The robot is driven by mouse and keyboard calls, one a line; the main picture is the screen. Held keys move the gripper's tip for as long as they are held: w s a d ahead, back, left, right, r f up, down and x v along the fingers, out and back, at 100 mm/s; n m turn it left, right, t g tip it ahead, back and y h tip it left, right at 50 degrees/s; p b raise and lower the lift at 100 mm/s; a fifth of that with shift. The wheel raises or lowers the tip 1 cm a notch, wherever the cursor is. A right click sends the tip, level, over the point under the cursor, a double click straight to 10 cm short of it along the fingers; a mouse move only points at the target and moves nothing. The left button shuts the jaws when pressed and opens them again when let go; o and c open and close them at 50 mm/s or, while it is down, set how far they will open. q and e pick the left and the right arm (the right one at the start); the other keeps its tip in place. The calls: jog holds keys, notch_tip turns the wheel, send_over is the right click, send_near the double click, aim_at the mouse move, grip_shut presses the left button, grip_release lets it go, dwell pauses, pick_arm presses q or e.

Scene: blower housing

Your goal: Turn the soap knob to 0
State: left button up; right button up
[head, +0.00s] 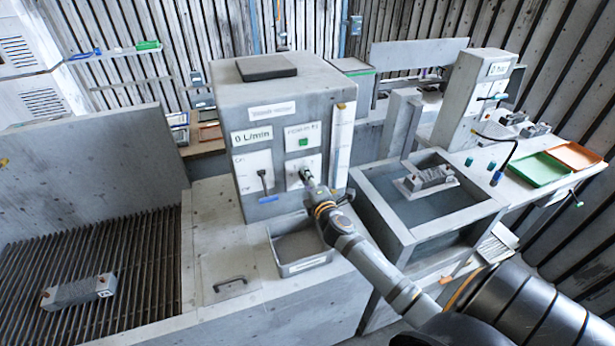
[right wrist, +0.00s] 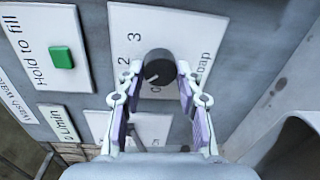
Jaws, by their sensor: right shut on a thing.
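The soap knob (right wrist: 157,66) is a small dark round knob on a white plate in the right wrist view. The plate (right wrist: 185,22) carries the numbers 2 and 3 and a partly hidden soap label. A faint pale mark shows on the knob's lower left, but I cannot tell exactly which number it meets. My right gripper (right wrist: 157,75) is closed around the knob, one finger on each side. In the head view my right gripper (head: 309,183) reaches the grey cabinet's front and largely hides the knob. My left gripper is not in view.
A green hold-to-fill button (right wrist: 62,57) sits on a plate beside the knob plate. In the head view a dark lever (head: 264,183) is left of the knob, and an open grey bin (head: 303,266) stands below. A water tank (head: 375,200) is to the right.

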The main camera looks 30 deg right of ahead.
jog(key=shift+n+h+p, duration=0.4)
jog(key=shift+n+p, duration=0.75)
jog(key=shift+n, duration=3.65)
jog(key=o, duration=1.2)
jog(key=shift+f, duration=0.1)
jog(key=v, duration=1.2)
